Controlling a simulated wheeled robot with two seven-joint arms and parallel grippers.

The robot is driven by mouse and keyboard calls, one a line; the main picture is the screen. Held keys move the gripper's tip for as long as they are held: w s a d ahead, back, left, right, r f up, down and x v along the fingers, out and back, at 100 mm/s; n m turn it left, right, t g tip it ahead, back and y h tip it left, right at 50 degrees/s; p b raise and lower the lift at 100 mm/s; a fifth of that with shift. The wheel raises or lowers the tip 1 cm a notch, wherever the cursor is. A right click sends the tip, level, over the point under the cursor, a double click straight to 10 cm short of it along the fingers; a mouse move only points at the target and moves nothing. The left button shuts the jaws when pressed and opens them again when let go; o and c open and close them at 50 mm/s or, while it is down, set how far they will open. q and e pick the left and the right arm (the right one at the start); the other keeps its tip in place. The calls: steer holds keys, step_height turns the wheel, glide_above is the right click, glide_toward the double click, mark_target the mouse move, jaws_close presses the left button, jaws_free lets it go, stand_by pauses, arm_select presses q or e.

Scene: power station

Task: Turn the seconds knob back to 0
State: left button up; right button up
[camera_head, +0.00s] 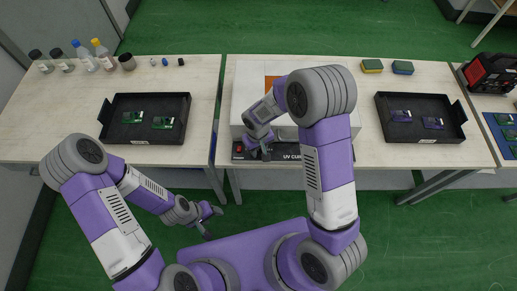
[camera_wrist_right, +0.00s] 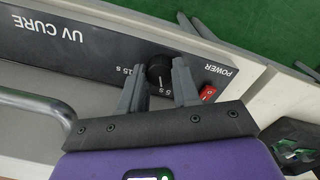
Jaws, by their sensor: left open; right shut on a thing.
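The seconds knob (camera_wrist_right: 159,69) is a small black dial on the dark front panel (camera_wrist_right: 84,48) of the UV cure box (camera_head: 243,100). Labels reading "15 S" and "5 S" show beside it; its exact pointer direction is hard to tell. My right gripper (camera_wrist_right: 158,84) has one finger on each side of the knob and is shut on it. In the head view the right gripper (camera_head: 259,151) is at the left part of the panel and hides the knob. My left gripper (camera_head: 210,222) is open and empty, in front of the table and over the floor.
The red power switch (camera_wrist_right: 208,93) sits close beside the right finger. A grey handle (camera_wrist_right: 40,101) runs along the box. Black trays with boards stand left (camera_head: 118,106) and right (camera_head: 390,106) of the box. Bottles (camera_head: 82,57) stand at the back left.

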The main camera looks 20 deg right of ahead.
mark_target(258, 152)
steer(key=n, duration=0.3)
steer(key=shift+n, duration=1.9)
steer(key=o, duration=1.1)
steer(key=shift+c, duration=0.2)
step_height(258, 152, up, 8)
steer(key=shift+f+p, duration=0.2)
steer(key=shift+p, duration=0.45)
